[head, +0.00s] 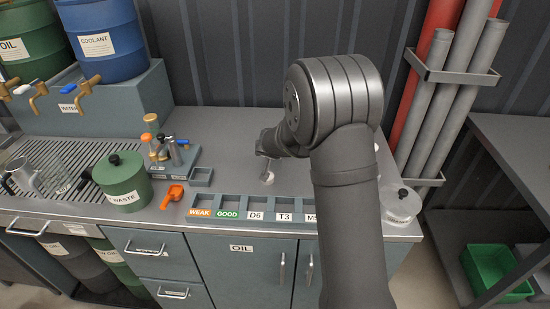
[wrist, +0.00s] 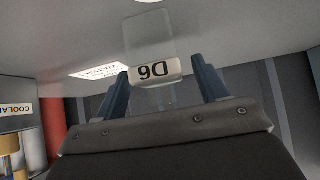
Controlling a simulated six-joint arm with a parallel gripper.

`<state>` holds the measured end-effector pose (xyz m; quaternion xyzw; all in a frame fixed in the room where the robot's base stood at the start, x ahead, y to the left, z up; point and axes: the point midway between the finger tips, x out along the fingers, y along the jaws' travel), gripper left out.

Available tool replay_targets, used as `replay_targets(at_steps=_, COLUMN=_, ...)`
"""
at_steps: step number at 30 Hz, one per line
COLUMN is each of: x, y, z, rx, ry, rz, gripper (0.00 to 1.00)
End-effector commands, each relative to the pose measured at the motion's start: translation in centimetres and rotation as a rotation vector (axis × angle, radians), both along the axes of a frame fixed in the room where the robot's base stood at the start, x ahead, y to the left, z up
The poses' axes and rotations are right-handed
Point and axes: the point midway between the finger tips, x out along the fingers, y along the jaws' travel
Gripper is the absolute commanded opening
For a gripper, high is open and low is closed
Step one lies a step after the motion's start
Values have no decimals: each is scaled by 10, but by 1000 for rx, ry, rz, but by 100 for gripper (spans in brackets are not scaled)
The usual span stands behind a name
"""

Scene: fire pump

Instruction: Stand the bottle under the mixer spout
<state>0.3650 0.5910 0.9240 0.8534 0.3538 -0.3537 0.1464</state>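The label reads upside down there. In the head view my gripper (head: 262,148) is over the back middle of the counter, mostly hidden by my wrist. A small pale thing (head: 268,178) shows just below it, possibly the bottle. I cannot make out the mixer spout; my arm covers part of the counter.
A labelled rack (head: 233,215) runs along the front of the counter. A lidded pot (head: 401,205) stands at the right end. Some counter behind the rack is clear.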

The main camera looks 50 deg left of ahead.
Motion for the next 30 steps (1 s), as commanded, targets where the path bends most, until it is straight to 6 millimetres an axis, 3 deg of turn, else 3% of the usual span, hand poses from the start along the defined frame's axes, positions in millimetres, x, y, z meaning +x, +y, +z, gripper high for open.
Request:
replay_targets(at_steps=1, x=0, y=0, z=0, rx=0, ry=0, rz=0, gripper=56)
replay_targets(at_steps=6, x=0, y=0, z=0, rx=0, ry=0, rz=0, gripper=22)
replay_targets(at_steps=9, x=0, y=0, z=0, rx=0, ry=0, rz=0, gripper=15)
replay_targets(at_steps=20, x=0, y=0, z=5, rx=1, ry=-1, rz=-1, gripper=15)
replay_targets(at_steps=30, x=0, y=0, z=38, rx=3, ry=-1, rz=-3, gripper=15)
